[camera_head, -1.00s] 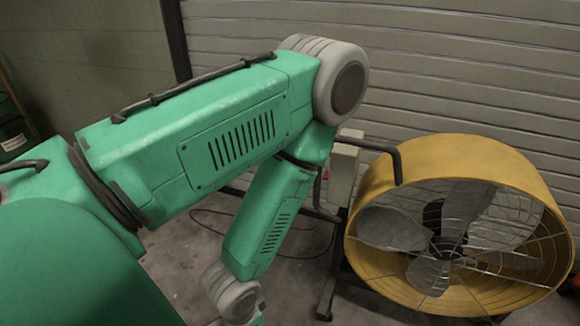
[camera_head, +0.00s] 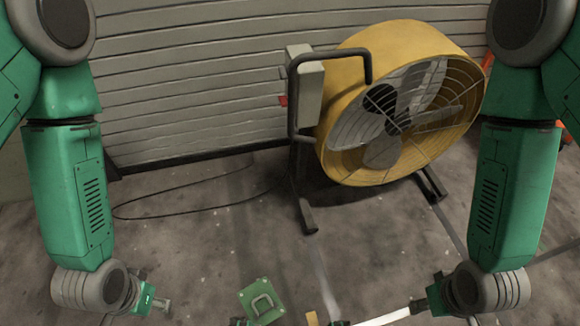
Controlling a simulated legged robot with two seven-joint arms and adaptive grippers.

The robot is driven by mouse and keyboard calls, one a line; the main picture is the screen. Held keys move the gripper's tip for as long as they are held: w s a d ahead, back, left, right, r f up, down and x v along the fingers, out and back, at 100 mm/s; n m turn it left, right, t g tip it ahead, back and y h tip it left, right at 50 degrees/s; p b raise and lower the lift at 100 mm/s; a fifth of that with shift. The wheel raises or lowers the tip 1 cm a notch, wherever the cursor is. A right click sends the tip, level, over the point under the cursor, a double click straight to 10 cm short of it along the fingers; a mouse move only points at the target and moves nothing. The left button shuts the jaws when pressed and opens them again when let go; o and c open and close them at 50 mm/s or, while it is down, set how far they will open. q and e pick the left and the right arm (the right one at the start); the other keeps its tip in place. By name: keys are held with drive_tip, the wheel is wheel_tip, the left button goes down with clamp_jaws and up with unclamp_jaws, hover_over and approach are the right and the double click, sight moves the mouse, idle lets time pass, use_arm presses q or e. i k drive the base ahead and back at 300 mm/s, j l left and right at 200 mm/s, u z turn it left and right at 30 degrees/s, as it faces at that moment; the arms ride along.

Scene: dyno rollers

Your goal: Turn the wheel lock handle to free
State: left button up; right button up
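A green square plate with a grey loop handle (camera_head: 262,302) shows at the bottom centre; I cannot tell whether this is the wheel lock handle. My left gripper (camera_head: 160,303) is to the left of the plate, apart from it. My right gripper (camera_head: 420,303) is at the lower right, close to the end of a white bar (camera_head: 385,317). I cannot tell whether it touches the bar. Both grippers are small and partly hidden by my wrists, so their opening is unclear. The lower part of the scene is cut off by the frame edge.
A large yellow drum fan (camera_head: 395,100) stands on the floor ahead, with a grey control box (camera_head: 305,85) on its left. A dark cable (camera_head: 190,213) lies on the concrete floor. A slatted shutter wall (camera_head: 190,80) closes the back.

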sight(283, 99)
drive_tip(key=i+j+z, duration=0.15)
drive_tip(key=i, duration=0.4)
drive_tip(key=i+z, duration=0.1)
drive_tip(key=i, duration=0.45)
drive_tip(key=j, duration=0.05)
